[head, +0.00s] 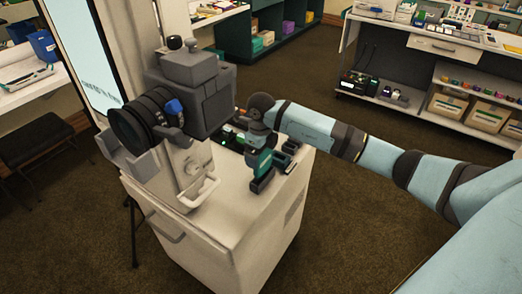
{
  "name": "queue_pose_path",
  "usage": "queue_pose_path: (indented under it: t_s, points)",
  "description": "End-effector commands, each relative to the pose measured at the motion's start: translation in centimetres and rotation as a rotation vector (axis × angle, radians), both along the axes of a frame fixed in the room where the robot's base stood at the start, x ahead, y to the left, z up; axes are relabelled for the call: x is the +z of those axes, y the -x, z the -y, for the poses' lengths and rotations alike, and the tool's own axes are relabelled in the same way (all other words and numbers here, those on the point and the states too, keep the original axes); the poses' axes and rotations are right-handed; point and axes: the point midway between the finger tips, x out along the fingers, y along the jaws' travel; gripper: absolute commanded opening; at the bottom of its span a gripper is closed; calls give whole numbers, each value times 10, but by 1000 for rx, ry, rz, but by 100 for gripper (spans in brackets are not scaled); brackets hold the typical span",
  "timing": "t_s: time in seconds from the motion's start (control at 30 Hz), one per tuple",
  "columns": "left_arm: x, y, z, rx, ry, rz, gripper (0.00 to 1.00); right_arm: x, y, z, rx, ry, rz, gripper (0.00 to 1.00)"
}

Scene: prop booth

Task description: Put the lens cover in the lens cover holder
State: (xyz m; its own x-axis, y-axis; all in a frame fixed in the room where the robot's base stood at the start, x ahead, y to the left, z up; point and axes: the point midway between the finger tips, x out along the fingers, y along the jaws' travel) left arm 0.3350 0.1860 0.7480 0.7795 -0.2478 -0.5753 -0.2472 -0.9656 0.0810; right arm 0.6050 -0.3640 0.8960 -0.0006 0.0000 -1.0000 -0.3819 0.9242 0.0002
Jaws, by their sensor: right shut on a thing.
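My right gripper (270,172) is low over the top of the pale cart (232,205), at the end of the blue-grey arm from the right. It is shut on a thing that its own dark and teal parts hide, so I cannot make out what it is. I cannot clearly pick out the lens cover. A large grey camera (190,95) stands on the cart's left part, its dark round lens (128,122) facing left. A grey bracket (130,162) sits below the lens; I cannot tell whether it is the holder. My left gripper is out of view.
Small dark and green items (228,138) lie on the cart between camera and right gripper. A black stool (40,148) stands left; a shelf unit (440,75) with boxes stands back right. The carpet right of the cart is clear.

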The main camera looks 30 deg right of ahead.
Motion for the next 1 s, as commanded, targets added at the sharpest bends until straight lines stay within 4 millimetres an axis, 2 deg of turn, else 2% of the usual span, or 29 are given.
queue_pose_path:
  t_s: [1.0]
  points:
    - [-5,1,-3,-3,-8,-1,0,-5,-1,0,1,1,1,69]
